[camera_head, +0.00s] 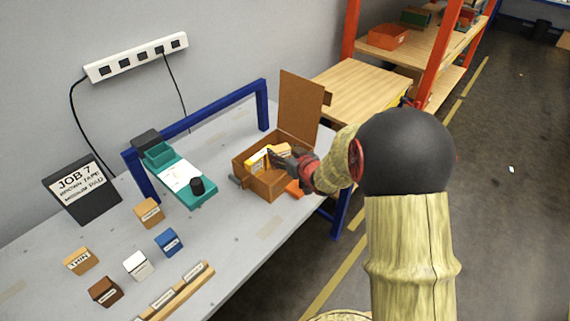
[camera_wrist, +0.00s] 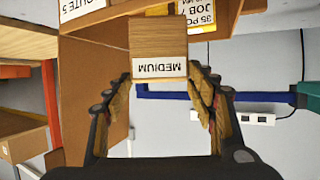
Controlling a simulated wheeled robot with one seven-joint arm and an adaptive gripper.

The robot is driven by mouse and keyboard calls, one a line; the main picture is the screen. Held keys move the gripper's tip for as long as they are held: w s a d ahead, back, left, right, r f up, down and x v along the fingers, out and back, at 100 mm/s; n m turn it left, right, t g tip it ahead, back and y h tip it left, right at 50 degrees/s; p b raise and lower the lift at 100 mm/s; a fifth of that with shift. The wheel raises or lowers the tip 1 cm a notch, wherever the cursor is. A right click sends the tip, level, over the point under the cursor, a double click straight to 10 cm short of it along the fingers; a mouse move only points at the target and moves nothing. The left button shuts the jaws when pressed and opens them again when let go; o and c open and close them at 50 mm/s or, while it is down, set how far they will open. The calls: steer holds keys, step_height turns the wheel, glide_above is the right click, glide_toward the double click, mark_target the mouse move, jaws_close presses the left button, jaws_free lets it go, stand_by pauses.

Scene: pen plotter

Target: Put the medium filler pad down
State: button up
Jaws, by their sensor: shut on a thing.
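The medium filler pad (camera_wrist: 158,50) is a tan wood-grained block with a white label reading MEDIUM, upside down in the wrist view. My gripper (camera_wrist: 160,95) is shut on it, with one finger at each side. In the head view my gripper (camera_head: 278,158) is at the open cardboard box (camera_head: 266,187), over its opening. Its flap stands up at the back. A yellow and white item (camera_head: 256,160) shows in the box. I cannot tell whether the pad touches anything inside.
A sign (camera_head: 80,187) reads JOB 7, brown tape, medium pad. A teal device (camera_head: 195,188), a THIN pad (camera_head: 80,261), a tan block (camera_head: 149,212) and a blue block (camera_head: 168,242) stand left of the box. A blue frame (camera_head: 205,115) rises behind.

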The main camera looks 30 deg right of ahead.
mark_target(287, 155)
steer(key=f, duration=0.1)
steer(key=w+d+f, duration=0.1)
steer(key=w+d+f+b, duration=0.1)
steer(key=shift+f, duration=0.2)
steer(key=shift+w+f+b, duration=0.1)
steer(key=shift+f+b, duration=0.85)
steer(key=shift+f, duration=0.65)
steer(key=shift+f+b, duration=0.3)
steer(key=shift+f, duration=0.15)
steer(key=shift+f, duration=0.15)
steer(key=o, duration=1.1)
steer(key=shift+o, duration=0.2)
